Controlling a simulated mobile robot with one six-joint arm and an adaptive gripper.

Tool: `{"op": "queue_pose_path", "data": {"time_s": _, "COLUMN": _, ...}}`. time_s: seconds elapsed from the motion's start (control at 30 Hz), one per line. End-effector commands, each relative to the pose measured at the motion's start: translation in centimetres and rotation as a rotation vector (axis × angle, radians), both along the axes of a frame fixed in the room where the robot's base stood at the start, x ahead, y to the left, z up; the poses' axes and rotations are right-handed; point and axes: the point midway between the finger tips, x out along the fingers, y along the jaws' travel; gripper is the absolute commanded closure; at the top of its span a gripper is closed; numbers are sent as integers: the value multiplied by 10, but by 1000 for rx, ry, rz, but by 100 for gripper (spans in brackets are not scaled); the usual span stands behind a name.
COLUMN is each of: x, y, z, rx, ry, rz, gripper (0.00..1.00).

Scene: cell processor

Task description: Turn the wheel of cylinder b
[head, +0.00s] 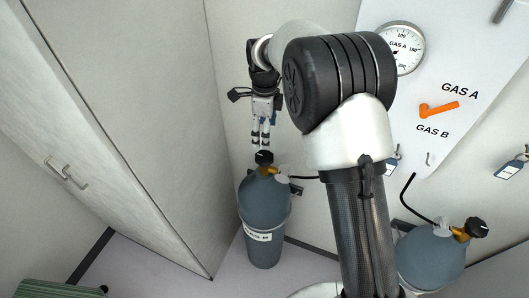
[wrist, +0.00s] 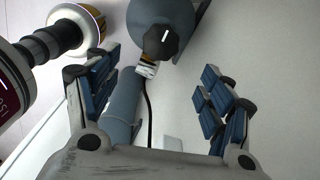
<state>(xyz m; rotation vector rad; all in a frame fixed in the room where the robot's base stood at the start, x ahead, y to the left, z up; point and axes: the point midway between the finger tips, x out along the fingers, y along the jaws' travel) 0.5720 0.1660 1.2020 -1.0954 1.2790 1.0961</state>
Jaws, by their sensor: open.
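Cylinder b (head: 262,205) is the grey-blue gas bottle standing upright near the wall, with a white label that seems to read "GAS B". Its wheel (head: 264,157) is a small black knob on top. My gripper (head: 262,143) points down just above this wheel, with its fingers apart. In the wrist view the wheel (wrist: 160,42) carries a white line and lies beyond the gap between the open fingers of my gripper (wrist: 160,75). The fingers do not appear to touch it, and the gripper is empty.
A second gas bottle (head: 428,258) with a black wheel (head: 476,228) stands at the right, past my arm. A wall panel (head: 465,60) carries a gauge (head: 402,48) and an orange handle (head: 438,109). A tall cabinet (head: 125,120) stands close on the left.

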Motion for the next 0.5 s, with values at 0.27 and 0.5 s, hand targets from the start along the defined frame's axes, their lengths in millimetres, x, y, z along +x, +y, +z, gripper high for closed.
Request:
{"op": "queue_pose_path", "data": {"time_s": 0.27, "x": -1, "y": -1, "z": -63, "rx": -2, "ry": 3, "rz": 1, "gripper": 26}}
{"op": "queue_pose_path", "data": {"time_s": 0.5, "x": 0, "y": 0, "z": -101, "rx": -1, "ry": 1, "rz": 1, "gripper": 26}}
